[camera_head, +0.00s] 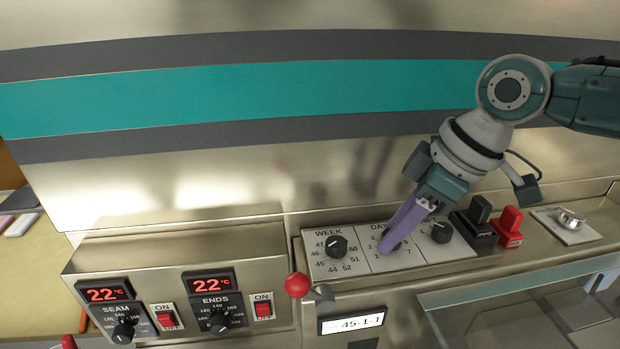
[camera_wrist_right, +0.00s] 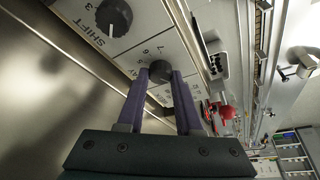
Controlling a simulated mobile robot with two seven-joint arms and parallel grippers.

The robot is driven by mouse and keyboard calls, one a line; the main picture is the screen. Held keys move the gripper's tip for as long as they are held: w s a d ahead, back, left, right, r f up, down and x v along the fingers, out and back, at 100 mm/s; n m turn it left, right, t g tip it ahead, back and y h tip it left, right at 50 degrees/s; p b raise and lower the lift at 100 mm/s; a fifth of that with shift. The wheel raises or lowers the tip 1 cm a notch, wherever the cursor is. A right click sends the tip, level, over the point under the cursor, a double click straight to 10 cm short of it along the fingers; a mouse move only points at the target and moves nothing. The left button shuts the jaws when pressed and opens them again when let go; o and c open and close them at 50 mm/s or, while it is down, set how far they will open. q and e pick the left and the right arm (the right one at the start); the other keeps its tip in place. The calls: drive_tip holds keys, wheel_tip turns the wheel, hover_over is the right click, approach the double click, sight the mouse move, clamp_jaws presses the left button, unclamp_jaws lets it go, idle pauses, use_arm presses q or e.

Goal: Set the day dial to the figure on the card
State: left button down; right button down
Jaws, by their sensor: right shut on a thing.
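The day dial (camera_head: 391,246) is a dark knob in the middle of a three-dial panel, mostly covered by my purple fingers in the head view. My right gripper (camera_head: 398,236) comes down from the upper right. In the right wrist view, the dark day knob (camera_wrist_right: 160,70) sits between the two fingertips of my right gripper (camera_wrist_right: 164,79), which is shut on it. The dial's pointer is hidden, so its setting cannot be read. The card (camera_head: 352,322), white in a dark frame below the panel, reads 45-1-1. My left gripper is out of view.
The week dial (camera_head: 336,246) is left of the day dial, and the shift dial (camera_head: 440,232) is right. Black (camera_head: 479,211) and red (camera_head: 510,221) blocks stand farther right. A red ball knob (camera_head: 297,285) stands near the panel's lower left. A heater box (camera_head: 180,262) is left.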

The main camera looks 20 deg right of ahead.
drive_tip(key=c, duration=0.6)
unclamp_jaws()
drive_tip(key=shift+r, duration=0.1)
drive_tip(key=b+v, duration=0.1)
drive_tip(key=v, duration=0.8)
drive_tip(key=shift+s+d+r+b, duration=0.1)
drive_tip(key=shift+s+r+b, duration=0.05)
drive_tip(key=shift+r+b, duration=0.2)
